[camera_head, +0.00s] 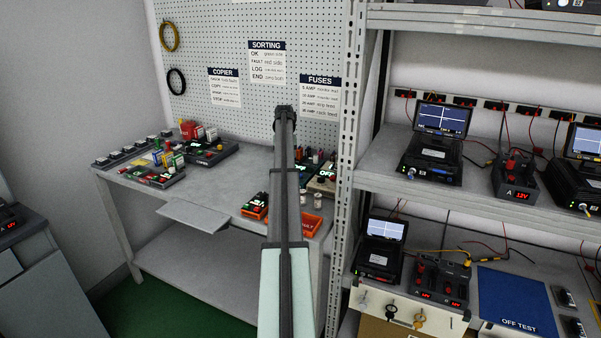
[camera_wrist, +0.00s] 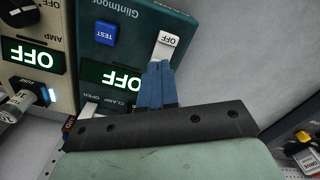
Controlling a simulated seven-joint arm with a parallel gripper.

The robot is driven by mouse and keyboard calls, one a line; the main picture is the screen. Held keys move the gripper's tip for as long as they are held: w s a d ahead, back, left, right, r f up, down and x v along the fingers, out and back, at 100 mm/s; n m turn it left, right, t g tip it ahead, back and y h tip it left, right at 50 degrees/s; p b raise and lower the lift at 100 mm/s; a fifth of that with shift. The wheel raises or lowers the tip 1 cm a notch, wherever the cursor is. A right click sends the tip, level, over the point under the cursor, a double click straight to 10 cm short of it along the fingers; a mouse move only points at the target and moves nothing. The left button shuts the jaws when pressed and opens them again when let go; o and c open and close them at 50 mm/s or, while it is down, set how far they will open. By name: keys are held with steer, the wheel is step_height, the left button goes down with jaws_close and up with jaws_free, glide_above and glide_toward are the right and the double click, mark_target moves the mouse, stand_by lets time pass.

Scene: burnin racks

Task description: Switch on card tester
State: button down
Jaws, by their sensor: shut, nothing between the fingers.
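A teal device (camera_wrist: 170,22) marked "Glintmoor", apparently the card tester, fills the upper middle of the wrist view. Its display (camera_wrist: 108,77) reads OFF, with "CLAMP OPEN" lettered below. A white switch marked OFF (camera_wrist: 167,43) sits near its edge, beside a blue TEST button (camera_wrist: 106,33). My gripper (camera_wrist: 157,67) is shut and empty, its blue fingertips at the lower end of the switch; I cannot tell whether they touch. In the head view the teal device (camera_head: 303,170) shows partly behind my arm, and my fingers are hidden.
A beige device (camera_wrist: 35,85) with a knob and a display reading OFF stands close beside the teal one. In the head view, orange trays (camera_head: 309,224) and small jars lie in front. A shelf post (camera_head: 347,160) rises just right of my arm. The bench middle (camera_head: 215,185) is clear.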

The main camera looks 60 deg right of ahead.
steer(key=shift+f, duration=0.7)
stand_by(0.5)
steer(key=shift+r, duration=3.55)
